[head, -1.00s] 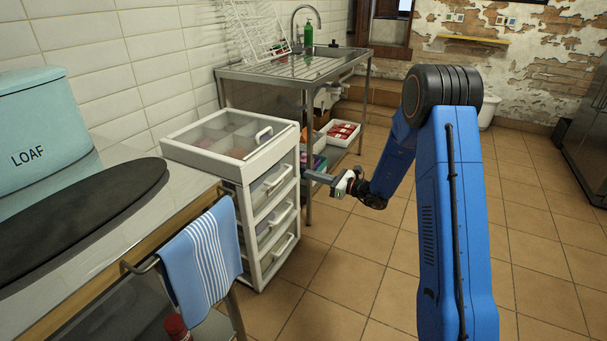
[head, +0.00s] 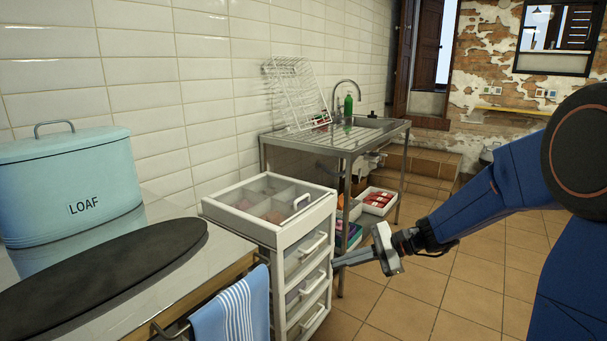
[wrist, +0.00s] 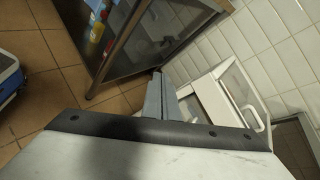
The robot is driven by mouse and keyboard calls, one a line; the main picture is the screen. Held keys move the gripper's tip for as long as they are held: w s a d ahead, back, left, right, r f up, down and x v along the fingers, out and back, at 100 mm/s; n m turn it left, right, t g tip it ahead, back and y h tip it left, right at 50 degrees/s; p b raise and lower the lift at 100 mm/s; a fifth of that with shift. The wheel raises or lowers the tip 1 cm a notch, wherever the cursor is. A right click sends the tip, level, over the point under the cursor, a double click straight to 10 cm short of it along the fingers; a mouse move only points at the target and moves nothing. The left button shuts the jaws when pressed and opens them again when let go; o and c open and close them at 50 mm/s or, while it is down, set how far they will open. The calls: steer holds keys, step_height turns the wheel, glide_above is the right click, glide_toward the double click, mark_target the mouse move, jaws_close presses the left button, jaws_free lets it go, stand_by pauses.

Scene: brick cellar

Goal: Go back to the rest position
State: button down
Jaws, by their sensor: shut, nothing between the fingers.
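My gripper (head: 352,258) is in the head view, to the right of the white drawer unit and in front of the metal sink table. Its fingers point left toward the drawer fronts. It is shut and empty. In the wrist view, the closed fingers (wrist: 160,98) stick out beyond the pale gripper body, with a corner of the drawer unit (wrist: 217,105) just to their right. I cannot tell whether the fingertips touch the unit.
The drawer unit (head: 262,230) has a clear-lidded top and shut drawers. The sink table (head: 330,142) stands behind it, with boxes on its lower shelf. A counter (head: 178,284) with a blue LOAF bin (head: 70,185) and hanging towel (head: 236,306) is at left. Tiled floor (head: 470,285) at right is free.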

steer(key=s+d+r+n+t+h, duration=0.1)
steer(key=s+d+n+h, duration=0.5)
steer(key=s, duration=0.8)
steer(key=s+d+r+n+t+h, duration=0.1)
steer(key=s+d+n+h, duration=0.5)
steer(key=s+d, duration=0.6)
steer(key=shift+s+d+n+t+h, duration=0.15)
steer(key=shift+s+n+t+h, duration=0.3)
steer(key=shift+s, duration=1.05)
steer(key=shift+r, duration=0.1)
